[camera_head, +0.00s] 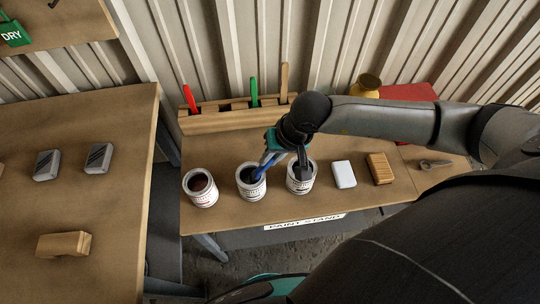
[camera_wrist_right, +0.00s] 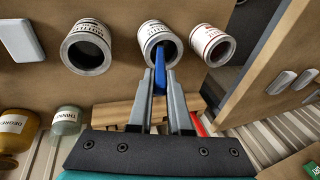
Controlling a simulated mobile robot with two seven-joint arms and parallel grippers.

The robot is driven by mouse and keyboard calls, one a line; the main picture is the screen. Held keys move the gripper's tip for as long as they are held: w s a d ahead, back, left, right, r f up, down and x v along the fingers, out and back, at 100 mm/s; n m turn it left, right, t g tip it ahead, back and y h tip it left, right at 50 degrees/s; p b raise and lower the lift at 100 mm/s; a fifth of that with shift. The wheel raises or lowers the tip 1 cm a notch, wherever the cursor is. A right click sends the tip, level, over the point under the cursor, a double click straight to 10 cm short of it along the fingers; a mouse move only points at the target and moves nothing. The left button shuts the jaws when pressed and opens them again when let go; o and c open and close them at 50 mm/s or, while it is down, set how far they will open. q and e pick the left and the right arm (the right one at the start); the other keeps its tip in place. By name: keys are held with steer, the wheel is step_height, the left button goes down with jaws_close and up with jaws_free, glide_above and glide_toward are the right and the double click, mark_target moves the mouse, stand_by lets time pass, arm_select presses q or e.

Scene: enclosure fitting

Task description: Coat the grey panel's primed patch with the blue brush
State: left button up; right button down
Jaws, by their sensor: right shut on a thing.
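My right gripper (camera_head: 272,157) is shut on the blue brush (camera_head: 259,168), above the middle paint can (camera_head: 252,187). In the right wrist view the fingers (camera_wrist_right: 166,82) pinch the blue handle (camera_wrist_right: 160,65), and the brush's lower end is inside the middle can (camera_wrist_right: 145,35). The bristles are hidden, so I cannot tell if they carry paint. Two small grey blocks (camera_head: 47,165) (camera_head: 98,158) with dark marks lie on the left bench. I cannot tell whether either is the grey panel, and no primed patch is clear. My left gripper is not in view.
A can with dark red contents (camera_head: 203,191) and a dark can (camera_head: 299,182) flank the middle can. Behind is a wooden rack (camera_head: 208,122) with red, green and wooden handles. A white block (camera_head: 343,174) and ribbed wooden block (camera_head: 380,168) lie right. A gap separates the benches.

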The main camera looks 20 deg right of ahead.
steer(key=shift+w+r+p, duration=0.1)
steer(key=shift+r+p, duration=1.85)
steer(key=shift+r, duration=1.5)
